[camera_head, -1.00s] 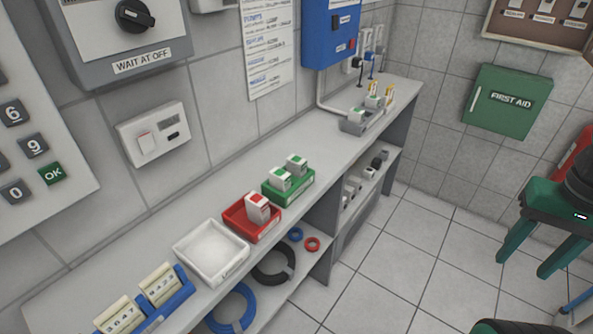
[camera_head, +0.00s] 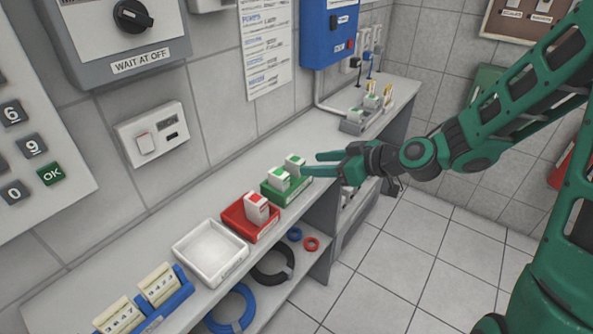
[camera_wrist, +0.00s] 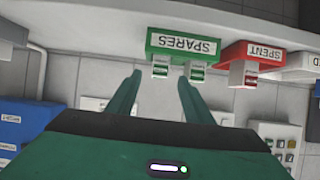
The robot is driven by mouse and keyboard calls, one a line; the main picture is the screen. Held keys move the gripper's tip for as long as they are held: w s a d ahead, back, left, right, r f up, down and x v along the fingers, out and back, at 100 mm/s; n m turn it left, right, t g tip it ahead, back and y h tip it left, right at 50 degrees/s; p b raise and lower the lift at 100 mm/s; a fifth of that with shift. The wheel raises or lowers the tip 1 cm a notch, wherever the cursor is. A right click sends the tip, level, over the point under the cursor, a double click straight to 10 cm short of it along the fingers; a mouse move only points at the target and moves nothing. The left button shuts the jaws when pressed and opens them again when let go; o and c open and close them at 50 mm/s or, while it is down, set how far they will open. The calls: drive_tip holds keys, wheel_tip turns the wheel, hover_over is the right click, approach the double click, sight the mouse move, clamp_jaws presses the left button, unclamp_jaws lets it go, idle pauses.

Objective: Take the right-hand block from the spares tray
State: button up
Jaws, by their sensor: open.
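The green spares tray (camera_head: 290,194) stands on the shelf and holds two white blocks with green faces. The right-hand block (camera_head: 297,162) is at the tray's far end, the other block (camera_head: 278,178) nearer the red tray. The wrist view is upside down: there the SPARES tray (camera_wrist: 184,45) is at the top, the right-hand block (camera_wrist: 160,69) appears left and the other block (camera_wrist: 197,72) right. My gripper (camera_head: 309,163) is open and empty, its fingers pointing at the right-hand block. In the wrist view that block lies between the fingertip lines; contact cannot be told.
The red SPENT tray (camera_head: 238,222) with one block and an empty white tray (camera_head: 207,268) stand to the left. A grey tray (camera_head: 353,127) with several items is further back. The wall (camera_head: 225,95) runs behind the shelf. The tiled floor (camera_head: 400,270) is clear.

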sight(291, 157)
drive_tip(key=shift+t+y, duration=0.3)
drive_tip(key=shift+y, duration=0.1)
drive_tip(key=x, duration=0.2)
drive_tip(key=r+x, duration=0.1)
drive_tip(key=x, duration=0.3)
drive_tip(key=shift+w+a+r, duration=0.1)
drive_tip(key=shift+w+a, duration=0.1)
drive_tip(key=shift+a, duration=0.25)
drive_tip(key=shift+d+f+x, duration=0.1)
drive_tip(key=shift+f+x, duration=0.15)
drive_tip(key=shift+x, duration=1.1)
drive_tip(key=shift+d+f+x, duration=0.1)
drive_tip(key=shift+f+x, duration=0.1)
drive_tip(key=shift+x, duration=1.1)
clamp_jaws()
